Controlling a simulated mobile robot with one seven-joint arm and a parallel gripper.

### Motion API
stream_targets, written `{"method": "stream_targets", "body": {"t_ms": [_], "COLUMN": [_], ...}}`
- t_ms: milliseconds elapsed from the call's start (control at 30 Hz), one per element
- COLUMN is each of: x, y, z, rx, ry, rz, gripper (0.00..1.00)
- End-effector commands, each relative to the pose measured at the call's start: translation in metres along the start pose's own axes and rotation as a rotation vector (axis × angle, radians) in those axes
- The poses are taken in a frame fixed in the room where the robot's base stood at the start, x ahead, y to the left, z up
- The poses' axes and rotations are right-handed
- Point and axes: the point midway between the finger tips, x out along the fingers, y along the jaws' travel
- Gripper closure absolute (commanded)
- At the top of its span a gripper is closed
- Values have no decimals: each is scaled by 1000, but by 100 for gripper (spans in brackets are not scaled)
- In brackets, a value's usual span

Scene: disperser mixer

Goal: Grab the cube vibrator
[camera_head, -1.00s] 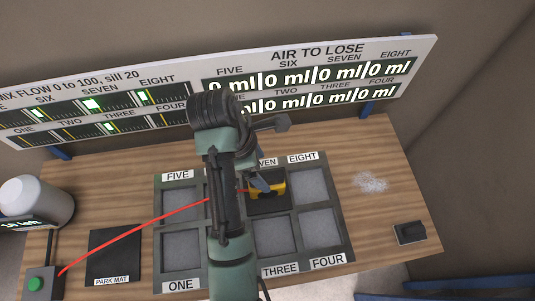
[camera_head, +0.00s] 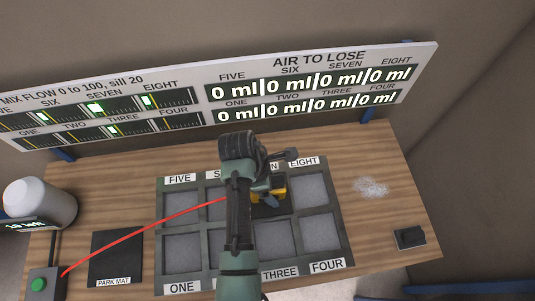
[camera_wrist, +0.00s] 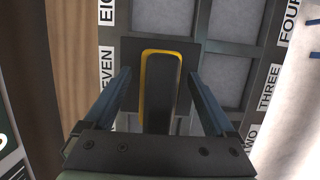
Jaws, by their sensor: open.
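The cube vibrator is a yellow and black block (camera_head: 279,190) standing in the cell marked SEVEN of the grey tray (camera_head: 338,262). In the head view my arm hides part of it. In the wrist view the vibrator (camera_wrist: 163,85) shows its long black top with a yellow rim, between the two fingers of my gripper (camera_wrist: 162,95). My gripper is open, with a gap on each side of the vibrator. I cannot tell how far the fingertips reach down beside it. A red cable runs left from the vibrator's side, passing behind my arm.
The red cable leads to a box with a green button (camera_head: 38,284). A black park mat (camera_head: 115,258) lies left of the tray. A white canister (camera_head: 40,200) stands at the far left. A small black block (camera_head: 410,237) and white powder (camera_head: 371,187) lie at right.

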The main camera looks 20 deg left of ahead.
Motion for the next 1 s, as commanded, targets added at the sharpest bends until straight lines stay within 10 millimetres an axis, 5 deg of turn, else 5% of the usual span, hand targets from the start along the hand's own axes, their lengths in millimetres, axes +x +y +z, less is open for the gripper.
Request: {"method": "stream_targets", "body": {"t_ms": [100,600,1000], "x": [0,0,-2], "y": [0,0,2], "z": [0,0,1], "rx": [0,0,1], "ry": [0,0,-2], "rz": [0,0,5], "gripper": [14,100,100]}}
